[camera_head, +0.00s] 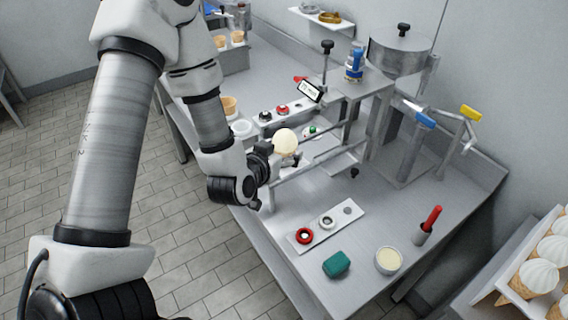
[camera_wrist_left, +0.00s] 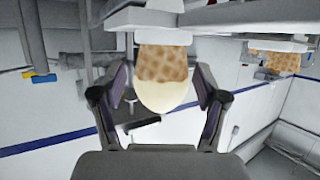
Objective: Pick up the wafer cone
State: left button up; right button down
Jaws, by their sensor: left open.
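A wafer cone with a smooth cream-coloured dome (camera_head: 285,141) stands at my left gripper (camera_head: 278,160) in the head view. The gripper hides most of its wafer part there. In the left wrist view, which looks upside down, the patterned wafer (camera_wrist_left: 165,62) and its dome lie between the two fingers of my left gripper (camera_wrist_left: 163,84). The gripper is open, with a gap on both sides of the cone. A white rim meets the wafer's other end. My right gripper is not in view.
Another wafer cup (camera_head: 229,104) stands left beside a white round dish (camera_head: 241,128). A machine with a steel hopper (camera_head: 400,50) stands behind. A button panel (camera_head: 327,225), green block (camera_head: 337,264) and cream tub (camera_head: 388,260) lie nearer. Filled cones (camera_head: 540,277) stand far right.

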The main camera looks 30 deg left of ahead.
aim_at(289, 144)
pick_arm(q)
jog(key=p+x, duration=0.1)
jog(key=x, duration=0.4)
jog(key=shift+a+r+p, duration=0.1)
jog(key=shift+a+p, duration=0.05)
jog(key=shift+p, duration=0.2)
jog(key=shift+w, duration=0.1)
jog(key=c, duration=0.6)
